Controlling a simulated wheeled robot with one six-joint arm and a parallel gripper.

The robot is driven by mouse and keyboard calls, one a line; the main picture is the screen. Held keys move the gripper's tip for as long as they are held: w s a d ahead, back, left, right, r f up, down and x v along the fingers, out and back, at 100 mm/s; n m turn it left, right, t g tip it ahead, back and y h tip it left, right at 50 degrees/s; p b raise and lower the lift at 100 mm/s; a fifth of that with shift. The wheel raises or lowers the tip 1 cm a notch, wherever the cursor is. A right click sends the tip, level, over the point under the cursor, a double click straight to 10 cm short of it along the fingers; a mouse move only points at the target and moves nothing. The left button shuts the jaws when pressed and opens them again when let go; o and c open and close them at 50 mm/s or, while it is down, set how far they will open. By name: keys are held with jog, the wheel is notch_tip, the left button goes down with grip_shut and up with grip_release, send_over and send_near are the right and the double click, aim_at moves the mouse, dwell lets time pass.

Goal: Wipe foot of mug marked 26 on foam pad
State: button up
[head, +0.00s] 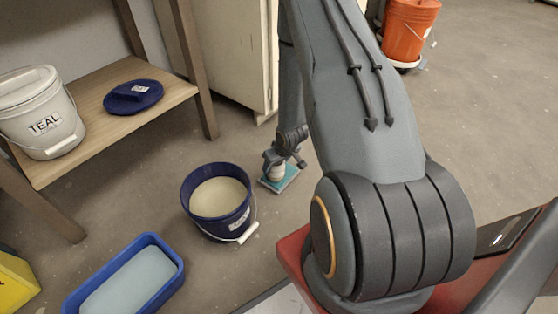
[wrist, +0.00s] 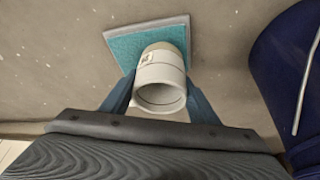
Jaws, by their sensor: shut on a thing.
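My gripper (wrist: 158,98) is shut on a pale mug (wrist: 158,74), with one finger on each side of it. The mug's open mouth faces the wrist camera and its far end is toward the teal foam pad (wrist: 121,46). A small mark shows on the mug's side, too small to read. In the head view the mug (head: 278,171) is at or just above the pad (head: 291,178), which lies on the floor; I cannot tell whether they touch. My gripper (head: 280,160) is small and partly hidden there.
A dark blue bucket (head: 243,222) of cream glaze stands left of the pad; its side also shows in the wrist view (wrist: 275,75). A blue tub (head: 172,257) is at front left. A TEAL bucket (head: 45,140) and blue lid (head: 118,101) sit on a wooden shelf (head: 160,97). A cabinet (head: 235,60) stands behind.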

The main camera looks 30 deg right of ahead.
jog(key=shift+s+a, duration=0.3)
jog(key=shift+a, duration=0.3)
jog(key=shift+w+d+p, duration=0.25)
jog(key=shift+w+d, duration=0.2)
jog(key=shift+d, duration=0.65)
jog(key=shift+w+d+p, duration=0.25)
jog(key=shift+w+d, duration=0.15)
jog(key=shift+d, duration=0.75)
jog(key=shift+w+d+p, duration=0.25)
jog(key=shift+w+d, duration=0.2)
jog(key=shift+d, duration=0.65)
jog(key=shift+r, duration=0.1)
notch_tip(320, 180, up, 7)
jog(key=p, duration=0.6)
jog(key=shift+p, duration=0.3)
jog(key=shift+a, duration=0.1)
